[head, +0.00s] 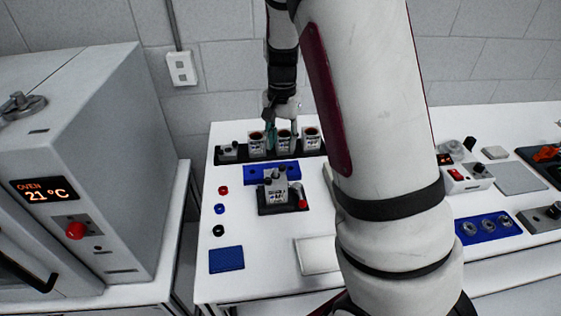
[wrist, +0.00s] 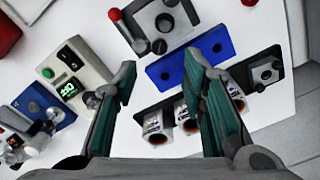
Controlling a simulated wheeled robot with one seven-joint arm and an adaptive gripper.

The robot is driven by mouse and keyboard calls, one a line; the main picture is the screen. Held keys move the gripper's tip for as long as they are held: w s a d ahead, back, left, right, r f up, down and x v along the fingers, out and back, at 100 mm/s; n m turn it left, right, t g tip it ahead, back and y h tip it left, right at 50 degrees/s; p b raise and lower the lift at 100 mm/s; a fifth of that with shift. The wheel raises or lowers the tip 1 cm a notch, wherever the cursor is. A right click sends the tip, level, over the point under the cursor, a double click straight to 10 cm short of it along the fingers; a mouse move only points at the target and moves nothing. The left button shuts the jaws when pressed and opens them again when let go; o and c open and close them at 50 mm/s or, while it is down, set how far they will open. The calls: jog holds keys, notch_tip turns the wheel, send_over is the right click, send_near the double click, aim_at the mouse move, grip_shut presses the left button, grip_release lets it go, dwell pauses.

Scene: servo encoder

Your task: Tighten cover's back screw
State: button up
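The grey servo unit with its cover (head: 277,187) sits in a black fixture (head: 283,209) in the middle of the left bench. Small dark screw heads show on and around its top, but I cannot tell which is the back screw. In the wrist view the unit (wrist: 181,18) is at the top, partly cut off, with dark round screw heads (wrist: 158,47) on its near side. My gripper (head: 281,132) is behind the unit, above the black rack. In the wrist view its two green-padded fingers (wrist: 160,63) are apart with nothing held between them.
A black rack (head: 237,152) with several labelled cups stands at the back, below my gripper. A blue block (head: 259,172) lies between rack and fixture. Red, blue and black knobs (head: 219,209) line the left. An oven (head: 90,170) stands left; my arm hides the bench's middle.

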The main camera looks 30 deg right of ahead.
aim_at(282, 166)
notch_tip(282, 166, down, 8)
jog(key=shift+d+r+p, duration=0.1)
jog(key=shift+r+p, duration=0.05)
jog(key=shift+p, duration=0.25)
grip_shut()
